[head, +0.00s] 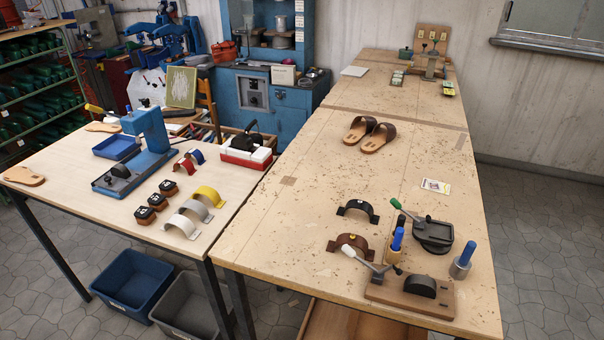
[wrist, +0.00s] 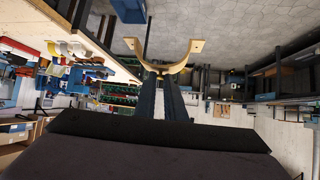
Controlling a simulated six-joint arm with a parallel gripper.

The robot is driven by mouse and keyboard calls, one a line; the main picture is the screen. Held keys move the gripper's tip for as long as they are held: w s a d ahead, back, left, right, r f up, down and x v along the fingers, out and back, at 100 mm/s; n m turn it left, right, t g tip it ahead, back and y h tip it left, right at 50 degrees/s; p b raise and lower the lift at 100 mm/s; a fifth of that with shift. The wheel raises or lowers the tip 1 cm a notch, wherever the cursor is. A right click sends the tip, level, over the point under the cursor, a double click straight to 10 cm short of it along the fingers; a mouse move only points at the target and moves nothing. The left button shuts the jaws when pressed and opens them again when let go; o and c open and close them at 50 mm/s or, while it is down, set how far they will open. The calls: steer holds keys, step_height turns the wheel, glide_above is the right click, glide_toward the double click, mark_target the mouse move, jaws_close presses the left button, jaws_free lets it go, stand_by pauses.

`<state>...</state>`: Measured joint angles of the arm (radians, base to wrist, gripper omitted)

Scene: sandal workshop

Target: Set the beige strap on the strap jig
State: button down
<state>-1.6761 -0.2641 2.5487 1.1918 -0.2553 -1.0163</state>
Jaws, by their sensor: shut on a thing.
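In the wrist view my gripper (wrist: 164,80) is shut on a beige strap (wrist: 183,63). The strap is a curved band held at the middle of its bend, with its two flat ends spread out beyond the fingertips. Neither my gripper nor the held strap shows in the head view. In the head view, what looks like the strap jig stands at the near right of the long bench: a wooden base (head: 440,303) with a black rounded block (head: 420,285) and a white-handled lever (head: 364,258). No strap lies over the block.
A brown strap (head: 349,246), a black strap (head: 358,209), a black lever device (head: 433,235) and blue-handled tools (head: 461,262) surround the jig. Yellow (head: 208,194), grey and cream straps lie on the left table. The long bench's middle, before the sandals (head: 368,135), is mostly clear.

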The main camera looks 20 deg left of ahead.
steer(key=w+d+r+m+t+h, duration=0.1)
steer(key=w+d+m+t+h, duration=0.2)
steer(key=w, duration=0.7)
steer(key=w+d+m+t+h+b, duration=0.15)
steer(key=w+d+m, duration=0.3)
steer(key=w, duration=0.45)
steer(key=w+d+r+m+t+h, duration=0.1)
steer(key=w+d+m+t+h, duration=0.2)
steer(key=w, duration=0.7)
steer(key=w+d+f+m+h, duration=0.1)
steer(key=w+d+m+h, duration=0.25)
steer(key=d, duration=0.65)
steer(key=w+d+f+m+h, duration=0.25)
steer(key=w+d, duration=0.25)
steer(key=d, duration=0.5)
steer(key=w+d+f+m+h, duration=0.15)
steer(key=w+d+m, duration=0.25)
steer(key=d, duration=0.5)
steer(key=n+t+y, duration=0.1)
steer(key=n+y, duration=0.1)
glide_above(412, 285)
steer(key=s+d, duration=0.1)
steer(key=d, duration=0.1)
steer(key=shift+f, duration=1.1)
steer(key=shift+f+b, duration=1.25)
steer(key=shift+f, duration=0.3)
